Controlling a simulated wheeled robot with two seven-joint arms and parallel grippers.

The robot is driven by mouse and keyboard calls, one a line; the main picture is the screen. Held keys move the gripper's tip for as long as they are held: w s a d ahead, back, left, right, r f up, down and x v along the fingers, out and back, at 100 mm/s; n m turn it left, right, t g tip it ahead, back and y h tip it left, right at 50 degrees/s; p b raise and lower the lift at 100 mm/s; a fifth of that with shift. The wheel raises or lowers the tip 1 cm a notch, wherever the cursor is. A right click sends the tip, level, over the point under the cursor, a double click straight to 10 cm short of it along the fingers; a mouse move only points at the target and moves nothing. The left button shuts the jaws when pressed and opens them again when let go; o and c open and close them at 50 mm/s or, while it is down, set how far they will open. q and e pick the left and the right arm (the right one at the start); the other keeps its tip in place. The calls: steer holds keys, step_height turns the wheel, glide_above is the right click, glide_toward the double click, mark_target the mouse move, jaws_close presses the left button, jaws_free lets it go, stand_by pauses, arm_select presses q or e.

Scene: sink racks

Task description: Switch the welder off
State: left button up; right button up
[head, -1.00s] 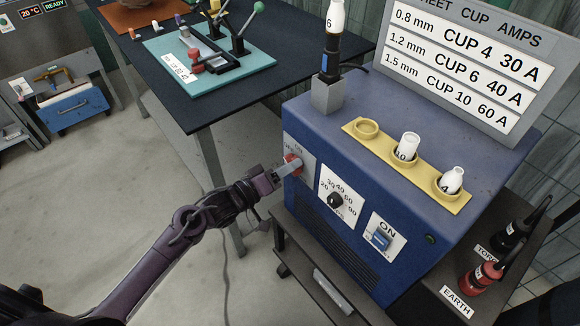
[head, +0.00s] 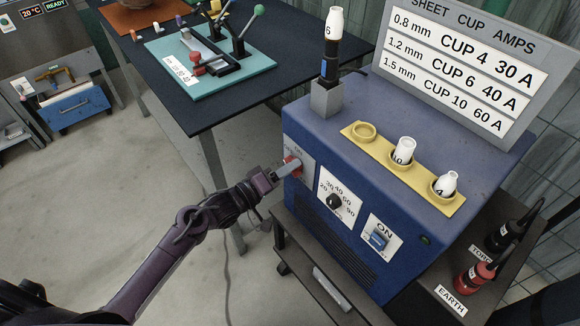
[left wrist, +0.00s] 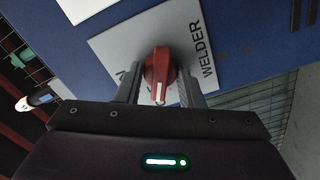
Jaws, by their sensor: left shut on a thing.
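The welder (head: 330,240) is a blue box with dials on its front. My right gripper is not in view.
A black amps dial (head: 334,202) and a blue rocker switch (head: 379,239) marked ON are further right on the front. A yellow cup rack (head: 372,148) and a torch (head: 331,60) stand on top. A dark table (head: 200,125) with a teal mat is behind left.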

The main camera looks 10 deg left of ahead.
arm_select(q)
steer(key=shift+r+n+p, duration=0.1)
steer(key=shift+n+p, duration=2.3)
steer(key=shift+n, duration=0.2)
steer(key=o, duration=0.7)
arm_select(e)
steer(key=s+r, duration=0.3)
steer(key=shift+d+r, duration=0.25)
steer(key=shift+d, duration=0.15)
arm_select(q)
steer(key=shift+s+a, duration=0.1)
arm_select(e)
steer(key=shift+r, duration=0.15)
arm_select(q)
steer(key=p+v, duration=0.2)
steer(key=v, duration=0.2)
steer(key=shift+s+a+p, duration=0.25)
steer(key=shift+s+p, duration=0.05)
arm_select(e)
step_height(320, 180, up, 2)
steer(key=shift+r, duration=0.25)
